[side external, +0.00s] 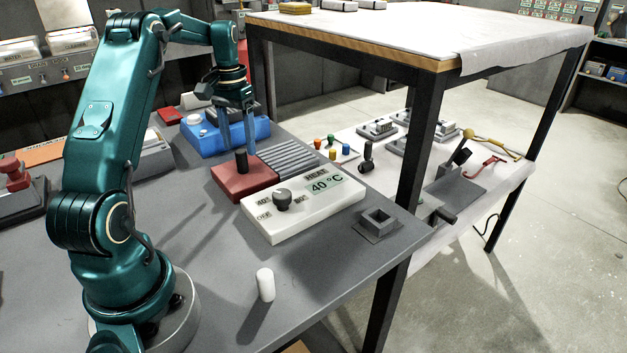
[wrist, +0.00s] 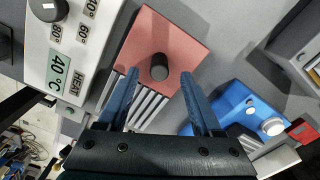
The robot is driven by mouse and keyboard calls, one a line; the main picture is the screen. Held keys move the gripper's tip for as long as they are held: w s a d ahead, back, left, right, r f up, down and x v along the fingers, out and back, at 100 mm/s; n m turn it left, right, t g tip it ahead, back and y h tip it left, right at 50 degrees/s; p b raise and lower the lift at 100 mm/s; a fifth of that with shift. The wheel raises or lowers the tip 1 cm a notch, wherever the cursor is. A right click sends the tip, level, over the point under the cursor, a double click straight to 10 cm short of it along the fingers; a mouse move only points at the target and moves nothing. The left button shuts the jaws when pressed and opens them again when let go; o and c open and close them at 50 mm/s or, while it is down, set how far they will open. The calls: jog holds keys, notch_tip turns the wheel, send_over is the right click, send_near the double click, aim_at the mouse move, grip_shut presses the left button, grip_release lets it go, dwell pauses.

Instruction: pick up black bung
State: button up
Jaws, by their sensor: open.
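The black bung (side external: 241,161) is a short dark cylinder standing upright on a dark red block (side external: 226,186). In the wrist view the bung (wrist: 159,66) shows from above on the red block (wrist: 178,35), between and just ahead of the two fingertips. My gripper (side external: 249,141) has blue fingers pointing down at the bung, close to it. In the wrist view my gripper (wrist: 160,77) is open and empty, with one finger on each side of the bung's line. I cannot tell whether a finger touches it.
A white heat control box (side external: 304,205) with a knob and "40 °C" display stands in front of the red block. A grey ribbed plate (side external: 290,158) adjoins the block. A blue box (side external: 199,137) stands behind. A white cylinder (side external: 265,284) stands near the front edge.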

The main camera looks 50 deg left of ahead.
aim_at(241, 151)
jog(key=shift+f, duration=1.65)
jog(key=shift+c, duration=0.4)
grip_shut()
